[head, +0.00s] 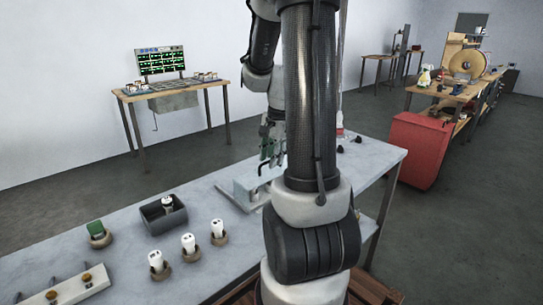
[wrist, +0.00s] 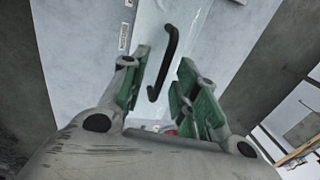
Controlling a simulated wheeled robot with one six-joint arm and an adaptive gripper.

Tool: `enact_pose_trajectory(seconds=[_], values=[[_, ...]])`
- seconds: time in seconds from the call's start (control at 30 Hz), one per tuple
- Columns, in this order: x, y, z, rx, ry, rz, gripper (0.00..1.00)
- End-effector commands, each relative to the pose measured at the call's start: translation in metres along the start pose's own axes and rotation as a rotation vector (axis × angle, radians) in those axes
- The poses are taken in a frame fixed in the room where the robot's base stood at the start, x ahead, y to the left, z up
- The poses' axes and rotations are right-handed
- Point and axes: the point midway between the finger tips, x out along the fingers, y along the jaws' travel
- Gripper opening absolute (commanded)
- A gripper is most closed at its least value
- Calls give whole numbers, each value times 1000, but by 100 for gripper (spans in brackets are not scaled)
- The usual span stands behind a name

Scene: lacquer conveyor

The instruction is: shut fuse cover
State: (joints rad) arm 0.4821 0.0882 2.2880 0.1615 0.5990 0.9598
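The fuse cover (head: 244,184) is a pale grey-blue panel on the bench, partly hidden behind my arm in the head view. The wrist view shows a pale panel (wrist: 88,40) with a black bar handle (wrist: 172,45) on it. I cannot tell clearly how far the cover is open. My gripper (head: 270,152) is over the cover, pointing down. In the wrist view its green-padded fingers (wrist: 166,88) are spread apart, with the lower part of the handle showing between them. I see no grip on the handle, and cannot tell how far off it is.
Several white fuses stand in round holders, one of them here (head: 188,244). A dark grey bin (head: 157,222) holds another. A green piece (head: 95,228) sits in a holder at left. A red cabinet (head: 416,150) stands beyond the bench's right end.

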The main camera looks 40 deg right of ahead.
Motion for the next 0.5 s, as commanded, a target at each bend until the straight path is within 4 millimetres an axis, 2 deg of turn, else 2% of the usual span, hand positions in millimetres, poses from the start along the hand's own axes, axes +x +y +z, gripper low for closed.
enact_pose_trajectory(seconds=[0.17,0.27,0.5], values=[[-2,-1,0,0,1,-2,30],[-12,-2,0,-1,2,-5,30],[-64,-1,-1,1,3,-7,30]])
